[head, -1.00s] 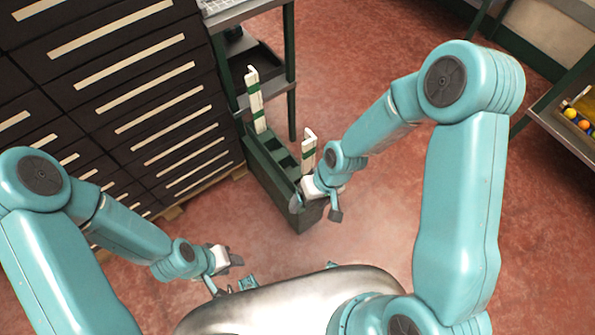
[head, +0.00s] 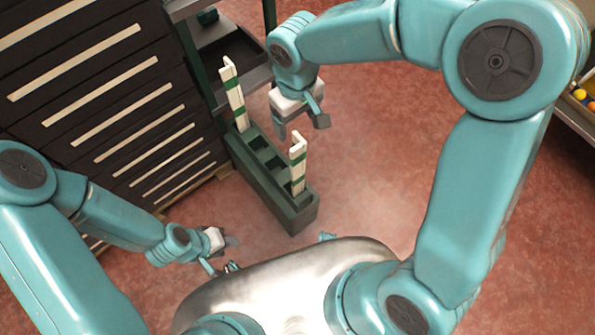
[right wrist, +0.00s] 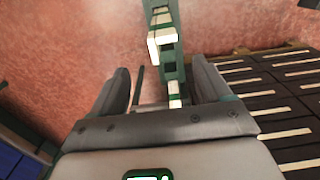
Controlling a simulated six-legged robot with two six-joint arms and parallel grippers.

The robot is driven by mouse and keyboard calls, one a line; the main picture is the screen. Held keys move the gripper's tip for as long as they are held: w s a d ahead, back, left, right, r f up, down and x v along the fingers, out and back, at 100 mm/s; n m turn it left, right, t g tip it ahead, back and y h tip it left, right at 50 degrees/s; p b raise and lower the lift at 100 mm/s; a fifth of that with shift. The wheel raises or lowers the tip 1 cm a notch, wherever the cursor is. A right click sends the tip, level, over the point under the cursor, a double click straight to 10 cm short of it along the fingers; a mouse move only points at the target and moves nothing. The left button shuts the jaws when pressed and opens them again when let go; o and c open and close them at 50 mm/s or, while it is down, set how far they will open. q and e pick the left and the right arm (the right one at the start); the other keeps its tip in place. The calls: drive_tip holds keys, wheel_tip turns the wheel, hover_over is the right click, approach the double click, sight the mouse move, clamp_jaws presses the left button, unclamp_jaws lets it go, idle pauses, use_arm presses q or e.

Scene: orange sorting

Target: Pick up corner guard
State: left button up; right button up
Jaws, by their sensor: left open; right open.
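Two white corner guards with green bands stand upright in a dark green slotted rack (head: 283,210) on the floor. The far corner guard (head: 233,92) is at the rack's back end, and the near corner guard (head: 298,165) is at its front end. My right gripper (head: 300,128) is open and empty, pointing down above and behind the near guard in the head view. In the right wrist view, its open fingers (right wrist: 160,92) frame part of the rack, with a white guard (right wrist: 161,45) beyond them. My left gripper (head: 224,252) is open and empty, low at the left.
A dark drawer cabinet (head: 110,100) stands close to the left of the rack. A shelf unit (head: 235,60) stands behind the rack. A shelf with colored balls (head: 580,95) is at the far right. Red floor (head: 380,150) is clear right of the rack.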

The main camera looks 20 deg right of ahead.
sight(296, 147)
wheel_tip(296, 147, down, 6)
drive_tip(key=shift+s+f+b, duration=0.1)
drive_tip(key=shift+f+b, duration=0.1)
drive_tip(key=shift+b, duration=0.25)
drive_tip(key=f, duration=0.2)
drive_tip(key=f+b, duration=0.1)
drive_tip(key=f, duration=0.1)
drive_tip(key=shift+s+a, duration=0.15)
drive_tip(key=shift+a, duration=0.1)
drive_tip(key=shift+f, duration=0.45)
drive_tip(key=shift+r, duration=0.1)
clamp_jaws()
